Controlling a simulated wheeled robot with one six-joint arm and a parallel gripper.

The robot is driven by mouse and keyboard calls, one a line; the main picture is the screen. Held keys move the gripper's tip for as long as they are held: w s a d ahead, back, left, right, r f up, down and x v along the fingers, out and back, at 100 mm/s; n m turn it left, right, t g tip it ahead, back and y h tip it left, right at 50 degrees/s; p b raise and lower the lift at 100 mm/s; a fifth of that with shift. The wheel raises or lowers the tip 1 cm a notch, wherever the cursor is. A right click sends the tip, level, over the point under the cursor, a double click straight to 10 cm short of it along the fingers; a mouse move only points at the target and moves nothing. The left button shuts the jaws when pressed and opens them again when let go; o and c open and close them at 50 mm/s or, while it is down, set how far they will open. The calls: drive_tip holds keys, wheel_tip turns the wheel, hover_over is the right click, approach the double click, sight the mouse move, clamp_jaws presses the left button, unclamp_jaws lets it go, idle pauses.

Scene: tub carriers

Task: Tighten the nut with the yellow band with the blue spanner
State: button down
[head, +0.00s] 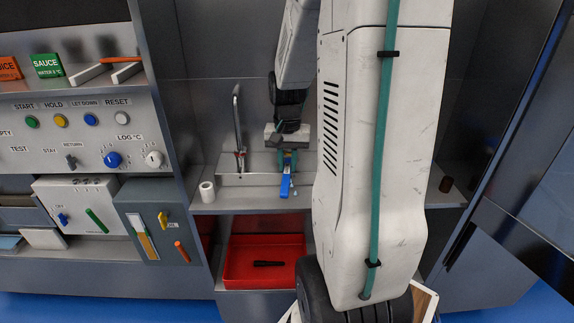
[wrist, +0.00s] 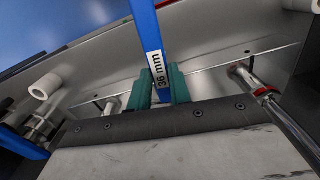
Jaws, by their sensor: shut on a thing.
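My gripper (head: 287,157) is over the sink ledge in the head view, shut on the blue spanner (head: 286,186). In the wrist view the green fingertips (wrist: 163,86) grip the blue spanner (wrist: 146,22), whose label reads "36 mm". The spanner runs up out of the wrist picture, so its far end is hidden there. A metal pipe with a red band (wrist: 236,96) stands to the right of the fingers in the wrist view. It also shows as the tall tap (head: 238,130) left of my gripper. I cannot make out a nut with a yellow band.
A white roll (head: 207,191) stands on the ledge at left. A red tray (head: 240,278) below holds a black object (head: 268,263). My arm hides much of the middle.

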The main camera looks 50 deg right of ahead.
drive_tip(key=shift+w+d, duration=0.4)
drive_tip(key=shift+d, duration=0.2)
drive_tip(key=shift+w+a+m, duration=0.25)
drive_tip(key=shift+w+m, duration=0.45)
drive_tip(key=shift+m, duration=0.3)
drive_tip(key=shift+w+a+m, duration=0.3)
drive_tip(key=shift+w+m, duration=0.4)
drive_tip(key=shift+m, duration=0.3)
drive_tip(key=shift+w+a+m, duration=0.25)
drive_tip(key=shift+w+m, duration=0.45)
drive_tip(key=shift+m, duration=0.3)
drive_tip(key=shift+n, duration=0.3)
drive_tip(key=shift+a, duration=0.15)
drive_tip(key=a, duration=0.7)
drive_tip(key=shift+s+a, duration=0.35)
